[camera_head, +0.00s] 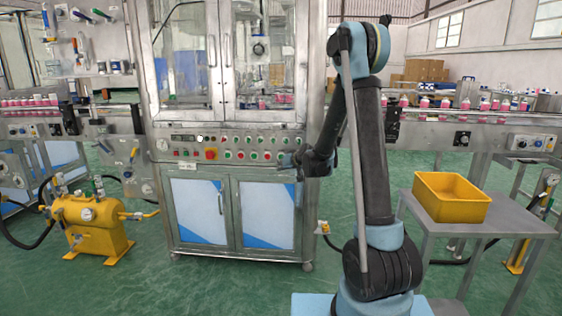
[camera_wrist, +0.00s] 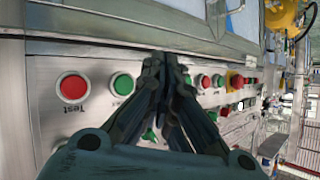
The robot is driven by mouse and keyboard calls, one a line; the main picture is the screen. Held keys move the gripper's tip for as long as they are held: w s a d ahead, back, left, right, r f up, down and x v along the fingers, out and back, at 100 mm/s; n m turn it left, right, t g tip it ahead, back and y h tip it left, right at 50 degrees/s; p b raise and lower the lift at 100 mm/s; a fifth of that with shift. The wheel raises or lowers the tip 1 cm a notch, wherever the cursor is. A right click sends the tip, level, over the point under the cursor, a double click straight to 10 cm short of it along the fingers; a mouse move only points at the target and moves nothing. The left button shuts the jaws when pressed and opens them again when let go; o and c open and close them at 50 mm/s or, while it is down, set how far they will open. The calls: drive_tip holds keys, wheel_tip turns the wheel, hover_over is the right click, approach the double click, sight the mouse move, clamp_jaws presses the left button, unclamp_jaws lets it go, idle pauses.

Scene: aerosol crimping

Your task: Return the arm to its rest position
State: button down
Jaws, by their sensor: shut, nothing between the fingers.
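My arm (camera_head: 372,150) stands at the right of centre in the head view, bent over at the top, with its forearm coming down toward the machine. My gripper (camera_head: 284,160) points left, close in front of the right end of the button panel (camera_head: 225,156). In the wrist view my gripper (camera_wrist: 165,62) has its dark fingers together, with nothing held. A red button (camera_wrist: 72,88) marked "Test" and a green button (camera_wrist: 122,84) lie to the left of the fingers. I cannot tell whether the fingertips touch the panel.
The glass-doored crimping machine (camera_head: 230,210) fills the centre. A yellow bin (camera_head: 450,196) sits on a grey side table (camera_head: 480,231) at right. A yellow pump unit (camera_head: 88,226) stands on the floor at left. Conveyors with pink-and-white cans (camera_head: 465,104) run on both sides. Green floor in front is clear.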

drive_tip(key=s+d+r+m+g+h, duration=0.1)
drive_tip(key=s+d+r+g+h, duration=0.15)
drive_tip(key=s+d, duration=0.65)
drive_tip(key=s+d+r+g+h, duration=0.1)
drive_tip(key=s+d+r, duration=0.3)
drive_tip(key=s, duration=0.9)
drive_tip(key=s+d+f+m+g+h, duration=0.1)
drive_tip(key=s+d, duration=0.3)
drive_tip(key=s, duration=0.5)
drive_tip(key=s+d+f+m+g+h, duration=0.1)
drive_tip(key=s+d+f, duration=0.3)
drive_tip(key=s, duration=0.6)
drive_tip(key=s+d+f+m+g+h, duration=0.1)
drive_tip(key=s+d+f+g, duration=0.1)
drive_tip(key=s+d, duration=0.3)
drive_tip(key=s+f, duration=0.1)
drive_tip(key=s, duration=0.3)
drive_tip(key=shift+s+d+h, duration=0.25)
drive_tip(key=shift+d+h, duration=0.1)
drive_tip(key=shift+w+f+g, duration=0.25)
drive_tip(key=shift+w, duration=0.25)
drive_tip(key=shift+s, duration=0.1)
